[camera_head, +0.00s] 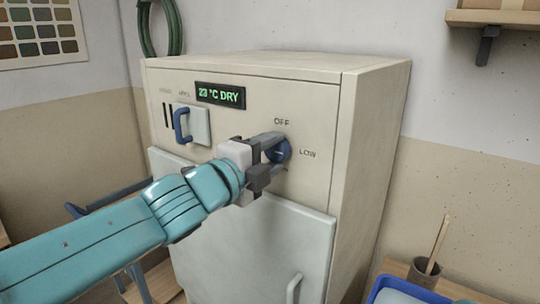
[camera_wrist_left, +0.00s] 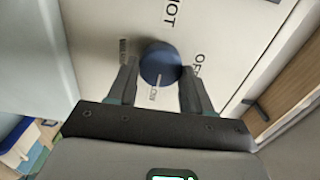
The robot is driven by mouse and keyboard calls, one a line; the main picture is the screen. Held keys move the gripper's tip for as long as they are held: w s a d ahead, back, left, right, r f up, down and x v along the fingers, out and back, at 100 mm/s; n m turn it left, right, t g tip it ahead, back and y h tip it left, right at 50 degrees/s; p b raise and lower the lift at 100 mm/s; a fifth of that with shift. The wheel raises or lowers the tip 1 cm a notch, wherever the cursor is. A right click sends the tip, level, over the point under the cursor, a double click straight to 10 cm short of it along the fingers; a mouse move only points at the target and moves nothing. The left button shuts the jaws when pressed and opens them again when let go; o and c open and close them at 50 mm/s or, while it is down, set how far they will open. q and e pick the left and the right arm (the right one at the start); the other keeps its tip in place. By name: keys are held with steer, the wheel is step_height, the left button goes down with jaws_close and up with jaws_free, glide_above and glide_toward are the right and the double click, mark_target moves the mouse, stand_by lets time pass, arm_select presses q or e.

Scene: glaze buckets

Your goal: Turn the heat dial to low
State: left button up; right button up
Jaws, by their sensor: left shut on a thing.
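The blue round heat dial (camera_head: 283,151) is on the front panel of a cream cabinet, with OFF printed above it and LOW to its right. My left gripper (camera_head: 274,156) reaches it from the left and is shut on it. In the left wrist view the dial (camera_wrist_left: 160,62) sits between the two dark fingers of the left gripper (camera_wrist_left: 157,84), one on each side. The fingers hide part of the dial in the head view. I cannot clearly tell where its pointer is. My right gripper is not in view.
The cream cabinet (camera_head: 372,140) has a green display (camera_head: 220,95) reading about 23 °C DRY, a blue-handled latch (camera_head: 182,125) and a pale door (camera_head: 255,235) below. A blue tray (camera_head: 395,290) and a brown cup (camera_head: 424,272) stand at lower right. A wooden shelf (camera_head: 495,18) is at upper right.

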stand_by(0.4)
arm_select(q)
steer(key=o, duration=1)
steer(key=shift+o, duration=0.2)
steer(key=p+v, duration=0.1)
steer(key=v, duration=1.5)
steer(key=shift+p, duration=0.4)
steer(key=shift+s, duration=0.1)
